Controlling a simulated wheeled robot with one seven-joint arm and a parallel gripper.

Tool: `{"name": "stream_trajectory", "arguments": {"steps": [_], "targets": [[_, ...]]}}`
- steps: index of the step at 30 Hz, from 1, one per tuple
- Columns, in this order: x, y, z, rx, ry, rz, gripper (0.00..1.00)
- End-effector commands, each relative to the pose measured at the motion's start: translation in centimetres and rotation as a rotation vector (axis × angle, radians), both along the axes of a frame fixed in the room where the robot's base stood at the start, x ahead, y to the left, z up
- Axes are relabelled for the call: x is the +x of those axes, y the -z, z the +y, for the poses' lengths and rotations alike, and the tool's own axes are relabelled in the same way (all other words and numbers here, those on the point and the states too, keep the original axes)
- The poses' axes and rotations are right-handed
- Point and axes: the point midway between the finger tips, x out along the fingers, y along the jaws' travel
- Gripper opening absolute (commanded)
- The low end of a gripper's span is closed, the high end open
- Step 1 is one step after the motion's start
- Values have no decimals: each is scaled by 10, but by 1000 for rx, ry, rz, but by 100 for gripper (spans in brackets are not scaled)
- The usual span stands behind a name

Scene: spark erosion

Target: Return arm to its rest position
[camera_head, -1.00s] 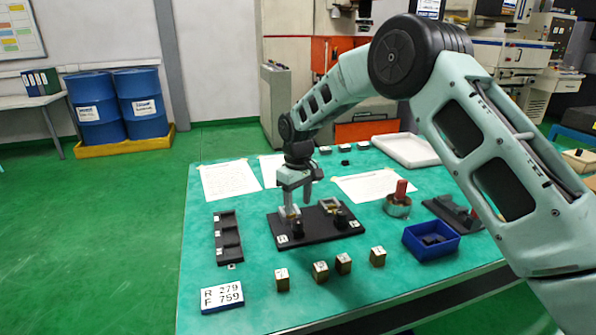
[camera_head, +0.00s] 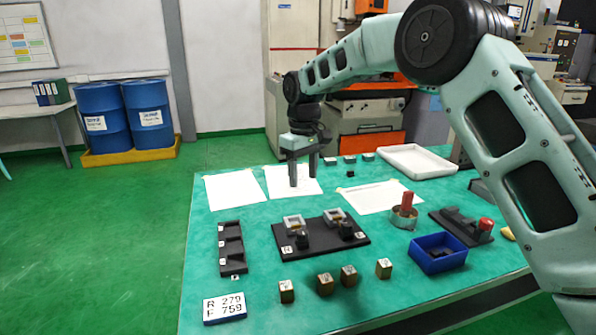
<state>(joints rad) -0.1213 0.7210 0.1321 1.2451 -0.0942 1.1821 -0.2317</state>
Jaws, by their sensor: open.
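My gripper (camera_head: 303,180) is open and empty, pointing down above the far part of the green table (camera_head: 215,276). It hangs in front of a white paper sheet. My pale green arm reaches in from the right side. Below and nearer than the gripper, a black plate (camera_head: 321,244) carries two grey-and-brass fixtures, one at the left (camera_head: 294,223) and one at the right (camera_head: 335,217), apart from the gripper.
A black compartment tray (camera_head: 232,249) lies left of the plate. Several brass blocks (camera_head: 326,283) stand in front. A blue bin (camera_head: 437,253), a cup with a red-handled tool (camera_head: 404,213) and a white tray (camera_head: 418,161) are at the right. Open floor lies left of the table.

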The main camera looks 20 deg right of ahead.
Motion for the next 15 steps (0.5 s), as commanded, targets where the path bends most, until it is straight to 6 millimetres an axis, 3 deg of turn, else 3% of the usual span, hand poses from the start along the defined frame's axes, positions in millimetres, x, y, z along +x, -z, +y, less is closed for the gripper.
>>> {"name": "stream_trajectory", "arguments": {"steps": [4,7,12,15], "targets": [[-20,-6,18,17,-18,0,52],[-59,-14,45,42,-47,3,52],[-156,-22,90,82,-100,8,52],[-218,-20,103,92,-128,11,52]]}}
